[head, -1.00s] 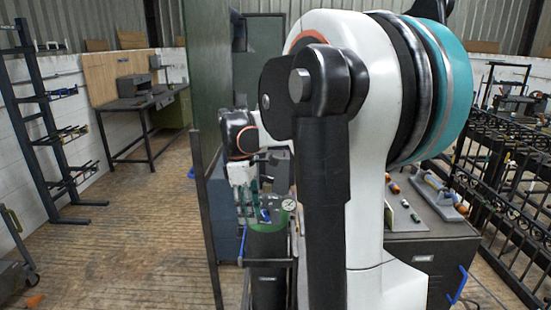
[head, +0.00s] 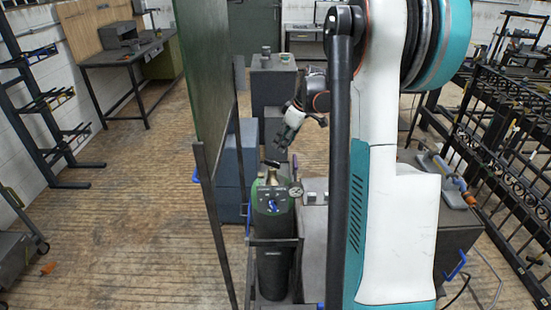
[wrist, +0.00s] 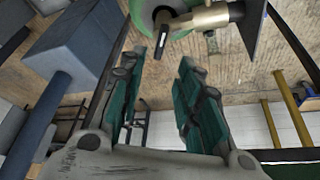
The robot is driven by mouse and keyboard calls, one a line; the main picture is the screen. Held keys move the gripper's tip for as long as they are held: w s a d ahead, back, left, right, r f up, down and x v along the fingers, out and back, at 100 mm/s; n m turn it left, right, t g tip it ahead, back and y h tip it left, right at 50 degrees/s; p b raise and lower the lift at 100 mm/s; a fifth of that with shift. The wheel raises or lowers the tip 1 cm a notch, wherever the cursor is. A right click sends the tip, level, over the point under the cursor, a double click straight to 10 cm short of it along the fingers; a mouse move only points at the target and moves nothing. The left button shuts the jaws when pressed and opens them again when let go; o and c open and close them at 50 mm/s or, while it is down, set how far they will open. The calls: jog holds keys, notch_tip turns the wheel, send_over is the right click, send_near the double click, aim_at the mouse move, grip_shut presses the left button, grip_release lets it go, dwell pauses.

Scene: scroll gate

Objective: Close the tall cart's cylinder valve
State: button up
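The tall cart (head: 248,290) carries a gas cylinder with a green top and dark body (head: 268,235). On its top is a valve (head: 271,170) with a dark cap-like part, beside a round pressure gauge (head: 296,190). A small blue part (head: 272,206) shows on the front of the cylinder. My gripper (head: 286,146) is up and behind the valve, apart from it. In the wrist view my gripper (wrist: 164,65) is open and empty. Beyond its fingertips are the green cylinder top (wrist: 150,14), the brass valve body (wrist: 208,16) and a dark stem or handle (wrist: 162,38).
A tall green panel (head: 205,80) stands left of the cart. Grey-blue boxes (head: 235,165) stand behind it. A bench (head: 425,170) with tools is on the right, beside black iron gates (head: 500,150). The wooden floor on the left (head: 130,215) is mostly clear.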

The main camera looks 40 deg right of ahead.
aim_at(274, 162)
jog(key=b+x, duration=0.1)
jog(key=x, duration=0.9)
jog(key=shift+f, duration=0.25)
jog(key=shift+c, duration=0.5)
grip_shut()
